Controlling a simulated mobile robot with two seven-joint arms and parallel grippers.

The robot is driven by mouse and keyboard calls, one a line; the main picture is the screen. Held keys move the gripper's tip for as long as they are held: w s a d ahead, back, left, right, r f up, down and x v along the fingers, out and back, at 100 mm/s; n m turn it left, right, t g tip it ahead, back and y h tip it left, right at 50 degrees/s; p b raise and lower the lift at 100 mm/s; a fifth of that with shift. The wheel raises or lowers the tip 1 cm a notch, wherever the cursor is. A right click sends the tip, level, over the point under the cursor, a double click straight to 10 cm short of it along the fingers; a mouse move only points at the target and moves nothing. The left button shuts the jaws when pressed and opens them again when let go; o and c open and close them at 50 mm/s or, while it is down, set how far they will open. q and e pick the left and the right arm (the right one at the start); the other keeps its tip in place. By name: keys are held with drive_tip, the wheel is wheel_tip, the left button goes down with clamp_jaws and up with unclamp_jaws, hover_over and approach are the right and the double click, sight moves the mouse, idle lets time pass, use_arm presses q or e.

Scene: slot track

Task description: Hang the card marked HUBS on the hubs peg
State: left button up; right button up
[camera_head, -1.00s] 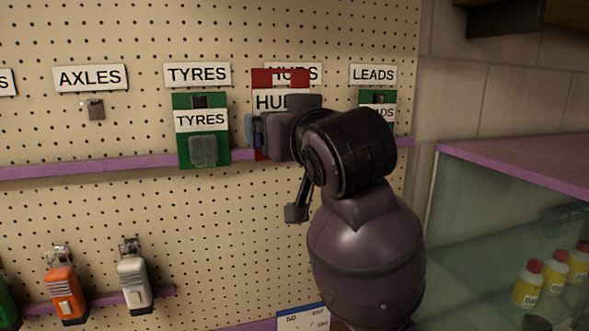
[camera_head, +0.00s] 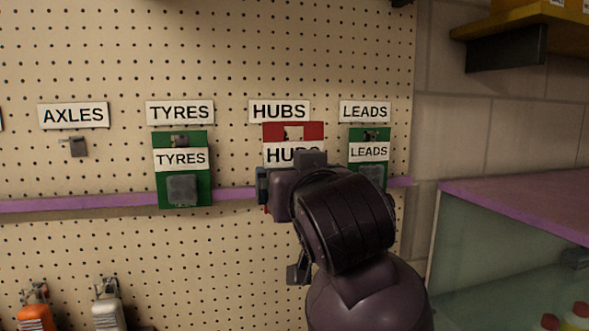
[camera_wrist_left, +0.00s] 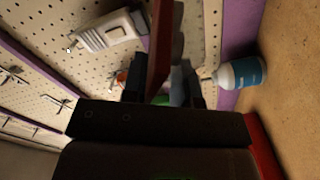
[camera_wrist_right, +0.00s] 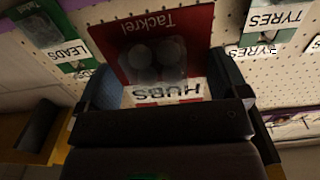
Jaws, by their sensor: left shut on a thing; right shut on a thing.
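The red HUBS card (camera_head: 314,132) hangs upright in my right gripper (camera_head: 283,190), just below the HUBS label (camera_head: 279,111) on the pegboard. A pale slot shows in the card's top, with a small dark bit in it; I cannot tell whether the peg passes through. The right wrist view shows the card's face (camera_wrist_right: 190,28) upside down between the fingers of the right gripper (camera_wrist_right: 165,90). The hubs peg is not clearly seen. My left gripper, seen only in the left wrist view (camera_wrist_left: 165,92), is shut on a dark red thing (camera_wrist_left: 162,45) seen edge-on.
The green TYRES card (camera_head: 200,143) hangs to the left and the green LEADS card (camera_head: 383,136) close to the right. The axles peg (camera_head: 78,147) is empty. A purple rail (camera_head: 110,202) crosses the board. A shelf (camera_head: 520,30) juts out at upper right.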

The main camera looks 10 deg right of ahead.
use_arm(q)
drive_tip(key=shift+d, duration=0.15)
use_arm(e)
drive_tip(key=shift+w+d, duration=0.25)
drive_tip(key=shift+w, duration=0.15)
drive_tip(key=w+f, duration=0.1)
drive_tip(key=w, duration=0.7)
drive_tip(key=shift+w+f, duration=0.15)
drive_tip(key=shift+w, duration=0.25)
idle(0.4)
idle(0.6)
drive_tip(key=o, duration=0.5)
drive_tip(key=shift+s, duration=0.1)
